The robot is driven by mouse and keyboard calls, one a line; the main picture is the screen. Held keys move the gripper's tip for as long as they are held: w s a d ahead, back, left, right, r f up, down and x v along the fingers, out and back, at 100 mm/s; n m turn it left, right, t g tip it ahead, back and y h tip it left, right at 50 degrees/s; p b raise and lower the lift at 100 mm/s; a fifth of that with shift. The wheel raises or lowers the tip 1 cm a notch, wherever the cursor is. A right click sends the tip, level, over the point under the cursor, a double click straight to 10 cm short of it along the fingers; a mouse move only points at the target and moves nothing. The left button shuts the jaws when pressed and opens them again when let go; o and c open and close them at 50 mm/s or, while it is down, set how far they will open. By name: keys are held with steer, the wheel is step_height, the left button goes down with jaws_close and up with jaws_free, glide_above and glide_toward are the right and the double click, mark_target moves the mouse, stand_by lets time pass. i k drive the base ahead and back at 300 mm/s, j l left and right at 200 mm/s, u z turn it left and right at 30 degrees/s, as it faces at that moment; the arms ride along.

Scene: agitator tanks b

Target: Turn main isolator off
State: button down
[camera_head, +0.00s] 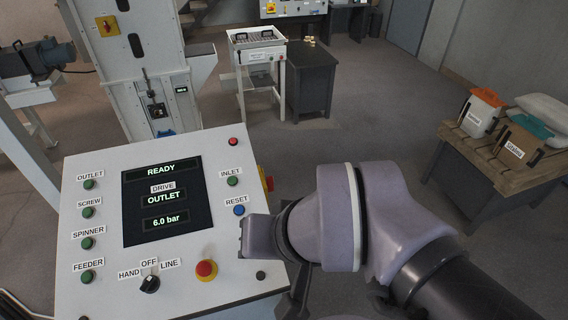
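A white control panel (95,240) stands in front of me on the left, its screen showing READY, DRIVE OUTLET and 6.0 bar. A red and yellow switch (266,178) sits on the panel's right side, seen edge-on and mostly hidden. Another red switch on a yellow plate (107,26) is on the white machine column behind. No readable label marks either as the main isolator. My gripper (258,237) is at the panel's lower right edge, below the side switch and apart from it in the picture. Its fingers cannot be made out clearly.
The panel bears a black HAND/OFF/LINE selector (149,284), a red emergency button (206,270), a blue RESET button (239,210) and several green buttons. A wooden table (470,150) with containers stands at right. A white stand (256,75) and dark cabinet (312,85) are behind. Floor between is clear.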

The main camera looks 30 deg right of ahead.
mark_target(270, 180)
steer(key=l+u, duration=0.15)
steer(key=l, duration=0.3)
steer(key=k+l+u, duration=0.15)
steer(key=l, duration=0.25)
steer(key=l+u, duration=0.1)
steer(key=l, duration=0.3)
steer(key=k+l+u, duration=0.15)
steer(key=l, duration=0.25)
steer(key=k+l+u, duration=0.15)
steer(key=l, duration=0.25)
steer(key=i+z, duration=0.35)
steer(key=i, duration=0.75)
